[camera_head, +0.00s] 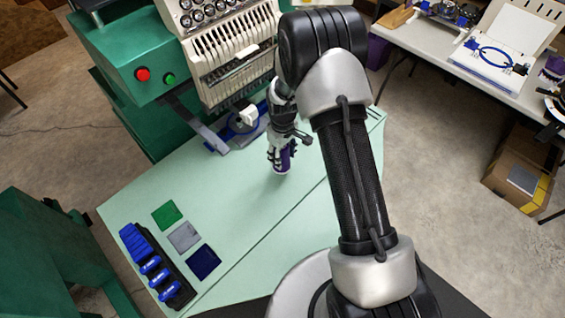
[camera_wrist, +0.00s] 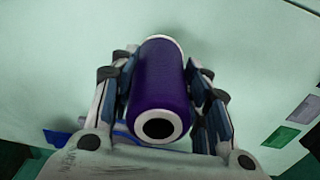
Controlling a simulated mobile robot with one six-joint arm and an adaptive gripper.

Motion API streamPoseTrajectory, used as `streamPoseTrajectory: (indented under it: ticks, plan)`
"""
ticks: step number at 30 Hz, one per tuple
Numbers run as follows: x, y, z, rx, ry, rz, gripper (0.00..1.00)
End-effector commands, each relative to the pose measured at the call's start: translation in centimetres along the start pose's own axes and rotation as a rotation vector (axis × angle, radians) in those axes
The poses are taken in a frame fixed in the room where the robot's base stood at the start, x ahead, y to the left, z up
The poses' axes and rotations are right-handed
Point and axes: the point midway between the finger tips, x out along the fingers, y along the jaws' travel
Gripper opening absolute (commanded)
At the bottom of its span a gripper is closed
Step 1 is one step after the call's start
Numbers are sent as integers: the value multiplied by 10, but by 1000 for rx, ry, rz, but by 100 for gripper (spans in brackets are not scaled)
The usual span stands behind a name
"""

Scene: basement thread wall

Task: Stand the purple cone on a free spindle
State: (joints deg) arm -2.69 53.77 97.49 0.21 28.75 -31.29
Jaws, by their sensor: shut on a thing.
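The purple cone (camera_head: 285,158) is between the fingers of my gripper (camera_head: 282,152), low over the pale green table in the head view. In the wrist view the purple cone (camera_wrist: 160,82) fills the middle, with a white end and a dark hole facing the camera. The fingers of my gripper (camera_wrist: 163,90) are shut on its two sides. I cannot tell whether the cone's lower end touches the table. I can make out no free spindle in either view; my arm hides part of the scene.
The pale green table (camera_head: 150,200) has clear room around the gripper. A green embroidery machine (camera_head: 125,55) stands behind, with a blue hoop (camera_head: 240,132) close by. Fabric swatches (camera_head: 184,237) and a black rack with blue tools (camera_head: 150,270) lie front left. A white table (camera_head: 430,40) stands right.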

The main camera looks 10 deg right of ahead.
Motion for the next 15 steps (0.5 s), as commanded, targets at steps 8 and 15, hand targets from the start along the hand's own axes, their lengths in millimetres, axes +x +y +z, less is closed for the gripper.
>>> streamPoseTrajectory:
  ticks: [8, 15]
  plan:
    - [37, 0, 1, 0, -2, -1, 11]
    - [42, 0, 0, 0, 0, 0, 11]
